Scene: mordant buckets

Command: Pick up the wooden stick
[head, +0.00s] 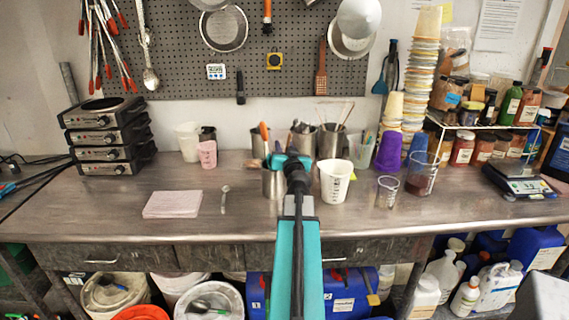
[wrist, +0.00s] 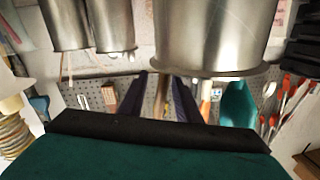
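My gripper (head: 293,166) is over the bench at the metal cups, beside a front metal cup (head: 271,184). The wrist view appears upside down. There, the two dark fingers of my gripper (wrist: 160,100) stand apart, open. A slim brown, wood-coloured piece (wrist: 162,93) shows between them; I cannot tell whether it is the wooden stick or how near it is. In the head view, thin sticks (head: 346,113) rise from a back cup (head: 331,142).
A white measuring cup (head: 336,181) stands just right of my gripper, with clear beakers (head: 387,191) beyond. Pink sheets (head: 173,204) and a small spoon (head: 225,200) lie left. Stacked hot plates (head: 104,137) stand far left. The front left bench (head: 100,220) is clear.

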